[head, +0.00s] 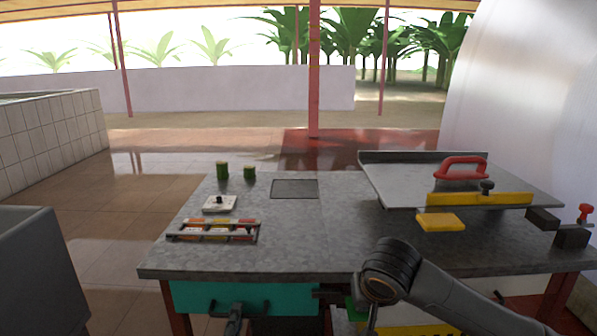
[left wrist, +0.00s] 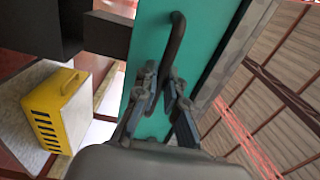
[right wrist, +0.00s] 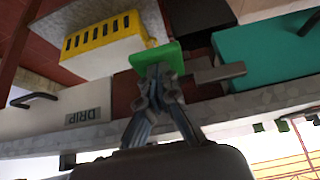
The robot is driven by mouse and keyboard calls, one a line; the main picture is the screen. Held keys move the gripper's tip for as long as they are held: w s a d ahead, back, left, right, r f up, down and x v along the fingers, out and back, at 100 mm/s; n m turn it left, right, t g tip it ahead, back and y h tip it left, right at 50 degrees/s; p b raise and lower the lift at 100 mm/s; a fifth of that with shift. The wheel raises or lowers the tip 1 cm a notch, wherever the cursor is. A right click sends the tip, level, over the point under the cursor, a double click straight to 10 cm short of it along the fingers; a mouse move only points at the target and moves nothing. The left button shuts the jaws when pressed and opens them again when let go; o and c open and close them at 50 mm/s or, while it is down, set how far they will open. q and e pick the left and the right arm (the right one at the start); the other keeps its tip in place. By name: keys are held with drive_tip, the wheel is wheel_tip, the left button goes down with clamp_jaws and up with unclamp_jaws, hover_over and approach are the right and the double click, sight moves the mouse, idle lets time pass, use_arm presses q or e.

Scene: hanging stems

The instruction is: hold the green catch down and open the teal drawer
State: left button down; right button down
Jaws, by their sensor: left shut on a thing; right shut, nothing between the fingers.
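The teal drawer (head: 190,298) is under the front left edge of the grey table. It also shows in the left wrist view (left wrist: 205,50) and the right wrist view (right wrist: 265,52). My left gripper (head: 234,322) is shut on the drawer's dark bar handle (left wrist: 177,35), with a finger on each side of it in the left wrist view. The green catch (right wrist: 157,56) sits right of the drawer, mostly behind my right arm in the head view (head: 352,302). My right gripper (right wrist: 158,82) is shut and empty, its tips at the catch; whether it is pressed down I cannot tell.
A yellow slotted box (right wrist: 103,45) is beside the catch, under the table (head: 300,245). A white front labelled DRIP (right wrist: 85,117) is farther left in the right wrist view. On the table are a rack (head: 213,231), green cylinders (head: 222,170) and a yellow block (head: 441,222).

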use_arm(q)
drive_tip(key=shift+s+f, duration=0.1)
drive_tip(key=shift+s, duration=1.1)
use_arm(e)
drive_tip(key=shift+f, duration=0.1)
use_arm(q)
drive_tip(key=c, duration=1.2)
unclamp_jaws()
drive_tip(key=shift+o, duration=0.2)
drive_tip(key=s+r, duration=0.3)
drive_tip(key=s, duration=0.3)
drive_tip(key=shift+r, duration=0.1)
use_arm(e)
wheel_tip(320, 180, up, 9)
